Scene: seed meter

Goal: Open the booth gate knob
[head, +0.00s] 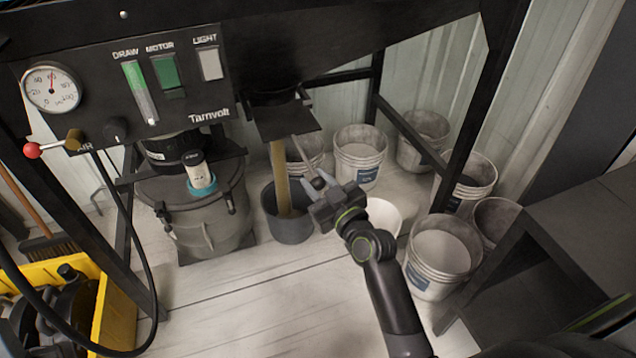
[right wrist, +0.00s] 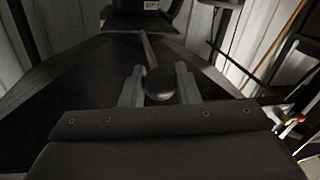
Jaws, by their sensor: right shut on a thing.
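The dark round gate knob (head: 318,183) sits at the end of a thin grey rod (head: 302,153). The rod runs down from the dark gate plate (head: 287,122) under the hopper. My right gripper (head: 322,191) is shut on the knob. In the right wrist view the knob (right wrist: 160,84) lies between the two grey fingers, with the rod running away beyond it. A tan stream (head: 280,175) hangs from the gate outlet down into a dark bucket (head: 290,231). My left gripper is not in view.
A panel (head: 100,75) with gauge and switches is at upper left, above a grey canister (head: 205,225). Several pale buckets (head: 440,262) stand behind and right of the gripper. A yellow crate (head: 115,310) is at lower left. The middle floor front is clear.

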